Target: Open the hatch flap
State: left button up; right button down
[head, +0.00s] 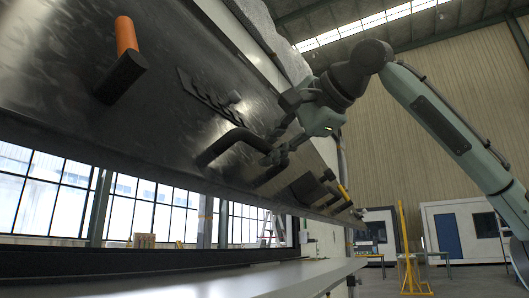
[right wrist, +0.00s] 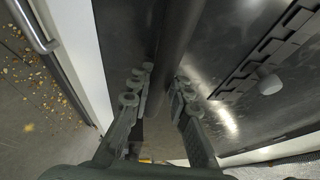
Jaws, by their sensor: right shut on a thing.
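The hatch flap (head: 60,60) is a large dark metal panel. It stands tilted across the upper left of the head view, with an open gap under its lower edge. A black bar handle (head: 232,145) sticks out from its face. My right gripper (head: 273,152) is shut on this handle near its right end. In the right wrist view the dark bar (right wrist: 163,45) runs between the two fingers (right wrist: 160,88), and the flap's shiny face (right wrist: 215,40) lies behind. My left gripper is not in view.
A black grip with an orange end (head: 126,36) juts from the flap at upper left. A black latch with a yellow part (head: 343,191) sits near the lower right edge. A grey ledge (head: 290,277) lies below. Yellow posts (head: 404,250) stand on open floor at right.

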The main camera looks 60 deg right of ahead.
jog(key=c, duration=1.6)
grip_release()
jog(key=shift+w+r, duration=0.15)
jog(key=shift+c, duration=0.2)
jog(key=shift+o, duration=1.1)
jog(key=shift+f, duration=0.2)
jog(key=v, duration=1.2)
